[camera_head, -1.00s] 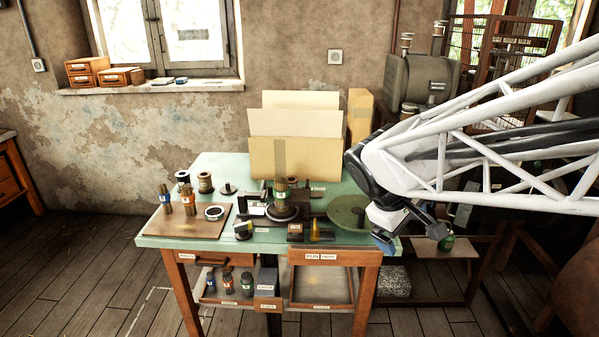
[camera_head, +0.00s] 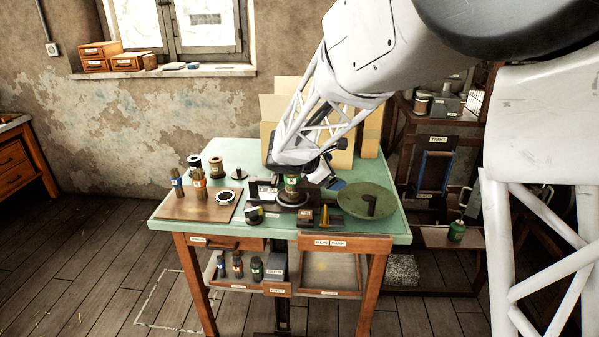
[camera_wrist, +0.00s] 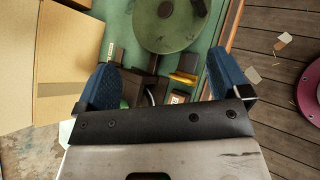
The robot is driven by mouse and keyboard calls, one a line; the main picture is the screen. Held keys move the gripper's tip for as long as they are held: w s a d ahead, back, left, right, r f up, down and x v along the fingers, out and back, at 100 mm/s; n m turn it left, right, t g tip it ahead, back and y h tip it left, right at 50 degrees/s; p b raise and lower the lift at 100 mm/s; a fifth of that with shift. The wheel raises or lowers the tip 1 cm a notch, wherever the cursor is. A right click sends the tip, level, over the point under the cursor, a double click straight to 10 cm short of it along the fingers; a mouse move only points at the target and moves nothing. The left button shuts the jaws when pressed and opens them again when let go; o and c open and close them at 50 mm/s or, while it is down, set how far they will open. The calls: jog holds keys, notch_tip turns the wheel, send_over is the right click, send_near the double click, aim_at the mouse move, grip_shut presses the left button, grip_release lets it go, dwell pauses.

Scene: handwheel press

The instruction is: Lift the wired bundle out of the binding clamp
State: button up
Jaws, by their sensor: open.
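The wired bundle (camera_head: 291,182), with a green band, stands upright in the binding clamp (camera_head: 292,197) on the green bench. My gripper (camera_head: 323,178) is over the bench beside and behind the bundle, with one blue fingertip showing to its right. The other finger is hidden, so I cannot tell how far it is from the bundle. In the wrist view my gripper (camera_wrist: 165,80) has its two blue fingers wide apart. Dark clamp parts and a yellow piece (camera_wrist: 185,77) show between and beyond them. The bundle is not clearly visible there.
A green round plate with a dark knob (camera_head: 366,201) lies right of the clamp. A brown board (camera_head: 206,207) with two other bundles stands at the left. Cardboard sheets (camera_head: 285,105) rise behind my arm.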

aim_at(288, 174)
jog(key=w+a+f+n+t, duration=0.1)
jog(key=w+a+f+n, duration=0.1)
jog(key=a, duration=0.3)
jog(key=w+a+f+n+t, duration=0.2)
jog(key=w+a+f+n, duration=0.1)
jog(key=w+a+f, duration=0.1)
jog(key=w+a+f+n+t, duration=0.1)
jog(key=w+a+f+n, duration=0.1)
jog(key=a, duration=0.5)
jog(key=shift+w+a+f+n+t+y, duration=0.2)
jog(key=shift+w+n, duration=0.15)
jog(key=shift+w, duration=0.35)
jog(key=shift+w+a+f+n+t+y, duration=0.1)
jog(key=shift+w+a+f+n+y, duration=0.2)
jog(key=shift+w, duration=0.35)
jog(key=shift+w+d, duration=0.1)
jog(key=shift+d, duration=0.1)
jog(key=shift+x, duration=1.15)
jog(key=shift+w+d, duration=0.1)
jog(key=shift+x, duration=2.5)
jog(key=shift+r, duration=0.1)
jog(key=shift+c, duration=0.3)
jog(key=c, duration=1)
